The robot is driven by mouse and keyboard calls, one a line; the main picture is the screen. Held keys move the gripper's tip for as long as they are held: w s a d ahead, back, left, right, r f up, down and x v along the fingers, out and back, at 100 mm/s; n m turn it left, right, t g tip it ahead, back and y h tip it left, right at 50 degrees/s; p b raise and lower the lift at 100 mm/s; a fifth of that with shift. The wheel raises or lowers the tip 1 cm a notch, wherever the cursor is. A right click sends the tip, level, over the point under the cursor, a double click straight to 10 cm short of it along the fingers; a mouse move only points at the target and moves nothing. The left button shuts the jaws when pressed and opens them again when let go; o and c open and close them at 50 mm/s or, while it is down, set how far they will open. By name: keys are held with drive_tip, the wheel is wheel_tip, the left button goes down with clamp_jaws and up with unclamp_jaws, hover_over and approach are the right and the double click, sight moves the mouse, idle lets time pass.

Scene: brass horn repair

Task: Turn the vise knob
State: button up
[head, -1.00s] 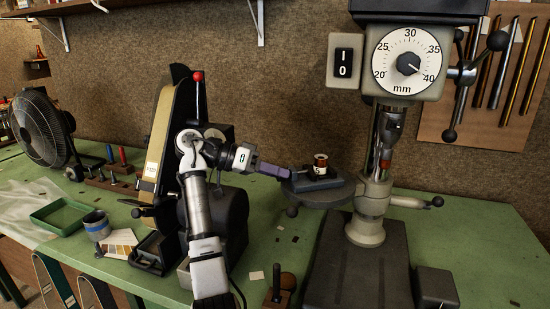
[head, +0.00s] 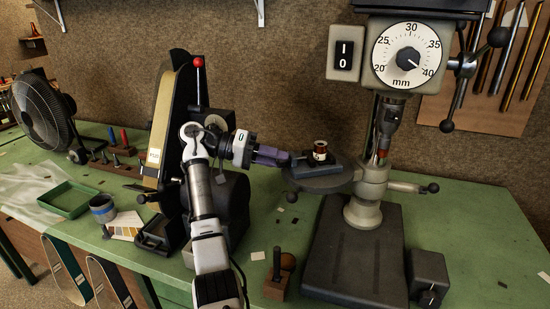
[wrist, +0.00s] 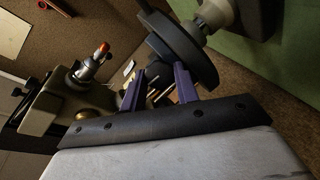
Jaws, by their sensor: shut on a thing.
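The small dark vise (head: 322,168) sits on the round drill press table (head: 318,185), with a reddish-brown and white cylindrical part (head: 320,150) held upright in it. My gripper (head: 290,159) reaches in from the left, and its purple fingers are shut on the vise knob at the vise's left end. The knob itself is mostly hidden by the fingers in the head view. In the wrist view the two purple fingers (wrist: 158,86) stand on either side of small dark and metallic parts near the dark round table (wrist: 188,45); the knob's outline is hard to make out.
The drill press column (head: 366,205) and grey base (head: 355,255) stand to the right, with the chuck above the table. A belt sander (head: 172,125) stands behind my arm. A green tray (head: 66,200) and a fan (head: 44,112) are at left.

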drive_tip(key=o, duration=1)
drive_tip(key=shift+s, duration=0.1)
drive_tip(key=shift+c, duration=0.2)
drive_tip(key=shift+f, duration=0.15)
drive_tip(key=shift+a, duration=0.2)
